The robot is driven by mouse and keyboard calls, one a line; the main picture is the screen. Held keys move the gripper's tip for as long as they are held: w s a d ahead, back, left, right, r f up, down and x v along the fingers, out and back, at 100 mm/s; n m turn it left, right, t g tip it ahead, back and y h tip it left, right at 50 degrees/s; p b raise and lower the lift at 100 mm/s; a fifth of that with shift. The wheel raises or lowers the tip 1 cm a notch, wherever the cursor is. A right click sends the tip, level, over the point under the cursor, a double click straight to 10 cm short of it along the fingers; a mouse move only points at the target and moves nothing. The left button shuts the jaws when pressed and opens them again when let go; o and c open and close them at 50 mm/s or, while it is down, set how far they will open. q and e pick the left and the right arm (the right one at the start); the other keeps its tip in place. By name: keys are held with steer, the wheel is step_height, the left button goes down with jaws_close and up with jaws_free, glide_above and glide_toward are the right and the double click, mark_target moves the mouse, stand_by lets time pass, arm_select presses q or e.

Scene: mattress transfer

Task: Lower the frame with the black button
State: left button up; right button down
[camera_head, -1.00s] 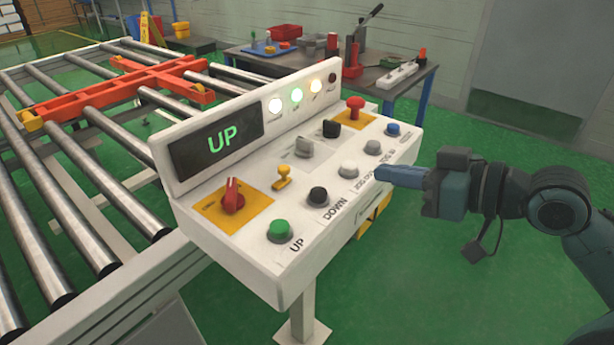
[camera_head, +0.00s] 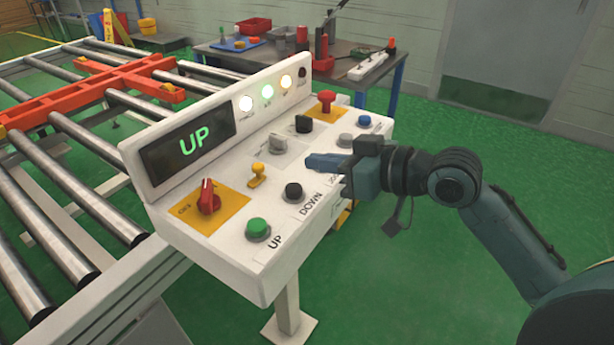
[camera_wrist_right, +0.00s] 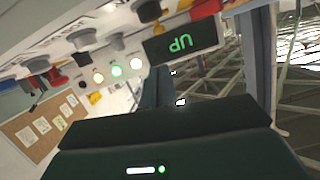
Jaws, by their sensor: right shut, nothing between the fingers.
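The black button (camera_head: 293,191) sits on the white control panel (camera_head: 240,268), beside the word DOWN and behind the green button (camera_head: 258,228) marked UP. The panel's display (camera_head: 190,145) reads UP in green; it also shows upside down in the right wrist view (camera_wrist_right: 182,42). The orange frame (camera_head: 110,82) lies across the rollers at the left. My right gripper (camera_head: 312,160) is shut and empty over the panel, a little beyond and to the right of the black button. It hides the white button. My left gripper is not in view.
The panel also carries a red rotary switch (camera_head: 208,198), a yellow lever (camera_head: 257,174), a red button (camera_head: 326,102) and a blue button (camera_head: 364,121). A workbench (camera_head: 350,60) with tools stands behind. Green floor (camera_head: 430,270) is open at the right.

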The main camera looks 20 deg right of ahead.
mark_target(307, 200)
steer(key=x, duration=0.3)
steer(key=shift+w+a, duration=0.1)
steer(key=shift+a, duration=0.05)
steer(key=f, duration=0.2)
steer(key=shift+s+f, duration=0.3)
steer(key=shift+f, duration=0.6)
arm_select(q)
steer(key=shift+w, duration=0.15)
